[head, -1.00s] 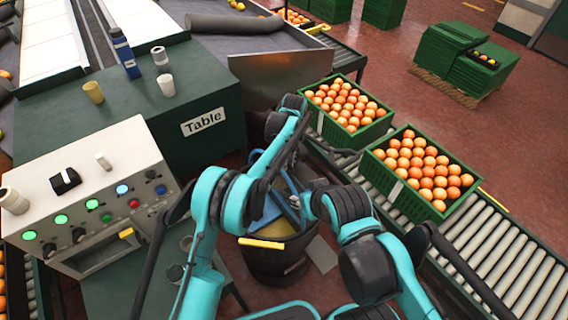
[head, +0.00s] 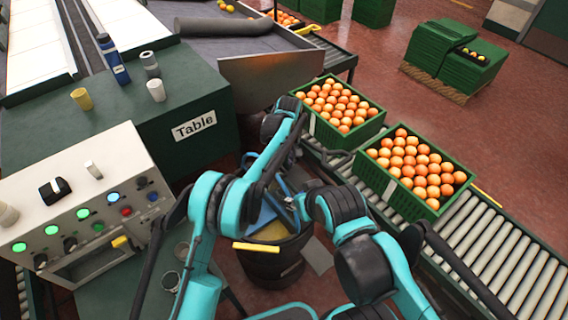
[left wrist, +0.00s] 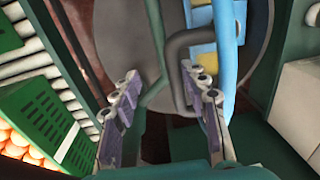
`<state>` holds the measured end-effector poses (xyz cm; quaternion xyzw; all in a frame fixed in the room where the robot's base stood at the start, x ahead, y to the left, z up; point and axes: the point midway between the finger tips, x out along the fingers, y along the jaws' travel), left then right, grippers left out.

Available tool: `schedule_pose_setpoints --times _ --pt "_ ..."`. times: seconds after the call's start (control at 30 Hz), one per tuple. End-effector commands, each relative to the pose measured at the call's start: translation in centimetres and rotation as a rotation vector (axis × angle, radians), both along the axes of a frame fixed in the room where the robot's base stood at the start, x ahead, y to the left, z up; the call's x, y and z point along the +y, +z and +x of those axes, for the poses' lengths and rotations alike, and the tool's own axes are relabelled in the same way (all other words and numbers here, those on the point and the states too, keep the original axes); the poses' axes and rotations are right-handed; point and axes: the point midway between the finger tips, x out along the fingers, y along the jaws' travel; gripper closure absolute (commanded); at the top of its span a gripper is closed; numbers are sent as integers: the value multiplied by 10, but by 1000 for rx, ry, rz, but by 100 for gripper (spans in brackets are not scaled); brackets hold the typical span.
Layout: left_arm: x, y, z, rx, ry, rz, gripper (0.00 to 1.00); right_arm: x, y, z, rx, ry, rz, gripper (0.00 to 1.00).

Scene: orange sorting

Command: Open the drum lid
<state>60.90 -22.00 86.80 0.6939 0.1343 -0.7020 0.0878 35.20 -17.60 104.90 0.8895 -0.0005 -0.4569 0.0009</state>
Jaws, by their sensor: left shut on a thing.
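The dark drum (head: 272,266) stands on the floor below my arms in the head view, with blue and yellow parts at its top. A round grey disc, which looks like the drum lid (left wrist: 115,35), fills the upper middle of the left wrist view. A dark bent handle (left wrist: 178,48) lies over it, close to the right finger. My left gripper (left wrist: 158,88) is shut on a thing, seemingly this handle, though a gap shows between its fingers. In the head view my arms hide much of the drum's top. My right gripper's fingers cannot be made out.
A green table (head: 150,119) and a control panel (head: 98,180) stand to the left. Green crates of oranges (head: 374,127) sit on a roller conveyor (head: 500,245) to the right. A grey plate (head: 317,257) lies beside the drum. Open red floor shows at the upper right.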

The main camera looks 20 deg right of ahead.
Motion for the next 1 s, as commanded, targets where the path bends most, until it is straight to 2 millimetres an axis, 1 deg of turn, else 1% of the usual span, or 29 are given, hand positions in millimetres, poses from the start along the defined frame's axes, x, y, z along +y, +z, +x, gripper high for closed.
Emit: schedule_pose_setpoints --times 0.47,0.57,0.67,0.73,1.0 --pt "-1 1 1 -5 -1 -3 66 0 0 0 0 0 0 62" --pt "-1 3 1 -5 0 -3 66 0 0 0 0 0 0 62" --pt "-1 14 1 -5 -1 -3 66 0 0 0 0 0 0 62" --pt "-2 26 1 -5 -1 -3 66 0 0 0 0 0 0 62" --pt "-5 85 2 -3 0 -1 66 0 0 0 0 0 0 62"
